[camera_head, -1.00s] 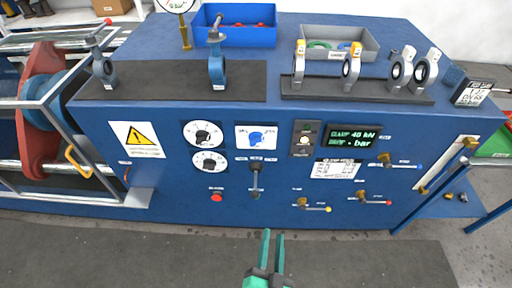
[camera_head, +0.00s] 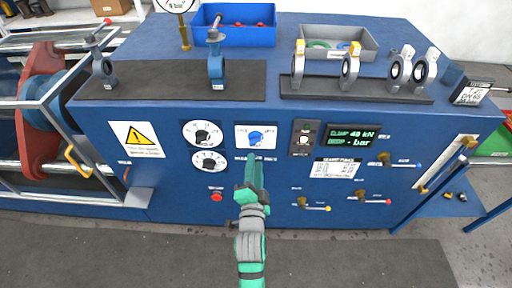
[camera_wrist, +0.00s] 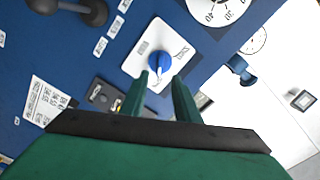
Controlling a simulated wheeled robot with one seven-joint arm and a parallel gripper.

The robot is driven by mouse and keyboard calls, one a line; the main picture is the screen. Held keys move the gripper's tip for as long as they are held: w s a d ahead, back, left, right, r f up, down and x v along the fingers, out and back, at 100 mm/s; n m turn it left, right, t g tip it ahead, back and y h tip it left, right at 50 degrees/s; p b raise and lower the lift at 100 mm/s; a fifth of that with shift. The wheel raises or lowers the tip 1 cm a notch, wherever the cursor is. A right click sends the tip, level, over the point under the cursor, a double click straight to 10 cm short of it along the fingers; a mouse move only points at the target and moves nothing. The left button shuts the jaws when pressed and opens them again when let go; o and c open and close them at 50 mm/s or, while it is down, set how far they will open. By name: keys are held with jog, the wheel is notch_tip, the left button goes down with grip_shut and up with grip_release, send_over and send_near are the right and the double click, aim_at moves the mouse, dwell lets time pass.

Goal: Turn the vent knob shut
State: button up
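A blue knob on a white square plate is on the blue bench's front panel in the head view (camera_head: 256,138). It also shows in the wrist view (camera_wrist: 154,66), just beyond and between my fingertips. I cannot read a vent label on it. Brass valves with a blue-tipped lever (camera_head: 402,163), a red-tipped lever (camera_head: 371,198) and a yellow-tipped lever (camera_head: 314,206) sit to the right. My gripper (camera_head: 255,160) is in front of the panel, just below the knob's plate in the head view. The wrist view shows its green fingers (camera_wrist: 160,78) apart and empty.
A red button (camera_head: 217,197) is lower left. A dark lever (camera_wrist: 68,8) shows in the wrist view; my arm mostly hides it in the head view. The lower front is clear floor.

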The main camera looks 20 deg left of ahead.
aim_at(256, 144)
jog(key=x, duration=0.8)
jog(key=shift+w+f, duration=0.1)
jog(key=shift+w, duration=0.05)
jog(key=shift+a, duration=0.2)
jog(key=shift+d, duration=0.1)
grip_shut()
jog(key=shift+d, duration=0.15)
